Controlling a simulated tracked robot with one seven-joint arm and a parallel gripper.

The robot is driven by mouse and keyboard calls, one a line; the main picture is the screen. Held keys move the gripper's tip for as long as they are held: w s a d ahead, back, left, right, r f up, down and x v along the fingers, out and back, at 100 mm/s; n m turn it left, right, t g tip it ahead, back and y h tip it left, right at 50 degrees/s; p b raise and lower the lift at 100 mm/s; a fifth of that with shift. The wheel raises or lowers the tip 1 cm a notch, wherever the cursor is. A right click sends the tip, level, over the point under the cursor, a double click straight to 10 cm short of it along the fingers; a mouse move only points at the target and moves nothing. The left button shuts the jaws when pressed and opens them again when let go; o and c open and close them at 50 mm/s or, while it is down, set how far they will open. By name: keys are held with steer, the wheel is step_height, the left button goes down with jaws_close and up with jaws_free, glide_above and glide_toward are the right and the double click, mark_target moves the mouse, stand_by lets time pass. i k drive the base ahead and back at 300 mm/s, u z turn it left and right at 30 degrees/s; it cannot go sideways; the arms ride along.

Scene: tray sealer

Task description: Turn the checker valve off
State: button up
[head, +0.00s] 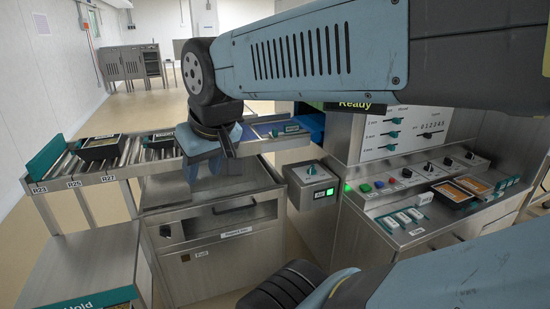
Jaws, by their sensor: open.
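A small steel box (312,190) stands in the middle, with a teal knob (311,170) on its sloped top and a lit green lamp on its front. To its right, the upright panel (415,130) carries teal valve handles (394,134) stacked in a column. Their labels are too small to read, so I cannot tell which one is the checker valve. My gripper (230,155) hangs above the steel cabinet, left of the box and apart from the panel. It is open and small in view; its fingertips are hard to make out.
A roller conveyor (62,182) with dark trays (102,147) runs along the left. The sloped console (390,190) has coloured buttons and black knobs. Trays (470,187) lie at its right. My arm crosses the top right and hides part of the panel's surroundings.

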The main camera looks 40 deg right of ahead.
mark_target(312, 171)
steer(key=z, duration=0.3)
steer(key=i, duration=0.95)
steer(key=z, duration=0.55)
